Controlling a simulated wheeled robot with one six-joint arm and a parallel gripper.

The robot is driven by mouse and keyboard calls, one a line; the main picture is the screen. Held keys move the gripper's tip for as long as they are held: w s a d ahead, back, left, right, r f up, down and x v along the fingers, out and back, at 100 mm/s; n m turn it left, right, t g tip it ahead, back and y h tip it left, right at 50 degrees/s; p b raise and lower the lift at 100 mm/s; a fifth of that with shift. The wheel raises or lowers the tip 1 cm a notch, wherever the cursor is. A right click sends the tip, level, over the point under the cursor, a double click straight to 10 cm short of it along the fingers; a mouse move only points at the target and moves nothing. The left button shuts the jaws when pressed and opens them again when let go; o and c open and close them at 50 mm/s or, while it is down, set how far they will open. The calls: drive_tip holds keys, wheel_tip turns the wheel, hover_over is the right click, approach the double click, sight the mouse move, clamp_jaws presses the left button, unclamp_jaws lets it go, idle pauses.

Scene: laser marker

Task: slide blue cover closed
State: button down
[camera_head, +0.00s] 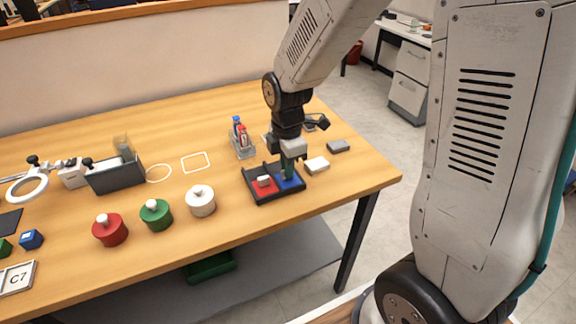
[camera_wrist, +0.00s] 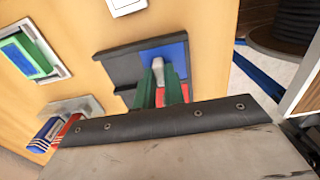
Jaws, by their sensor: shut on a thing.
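The black tray (camera_head: 262,200) stands near the right end of the table. The blue cover (camera_head: 291,184) lies in its right part, beside the red cover (camera_head: 262,190), which has a pale knob. My gripper (camera_head: 288,174) points down over the blue cover. In the wrist view, my gripper's green fingers (camera_wrist: 158,76) are shut on the grey knob (camera_wrist: 158,66) of the blue cover (camera_wrist: 172,52). The red cover (camera_wrist: 176,92) is partly hidden behind the fingers. A dark, uncovered part of the tray (camera_wrist: 117,68) shows beside the blue cover.
A clear holder (camera_head: 242,148) with red and blue items stands behind the tray. A white block (camera_head: 317,165) and a grey block (camera_head: 339,146) lie to its right. White, green and red knobbed weights (camera_head: 110,230) stand to the left. The table's right edge is close.

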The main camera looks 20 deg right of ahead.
drive_tip(key=c, duration=1.5)
unclamp_jaws()
drive_tip(key=shift+s, duration=0.2)
drive_tip(key=shift+o, duration=0.2)
drive_tip(key=shift+r, duration=0.2)
wheel_tip(320, 180, up, 7)
drive_tip(key=shift+r, duration=0.2)
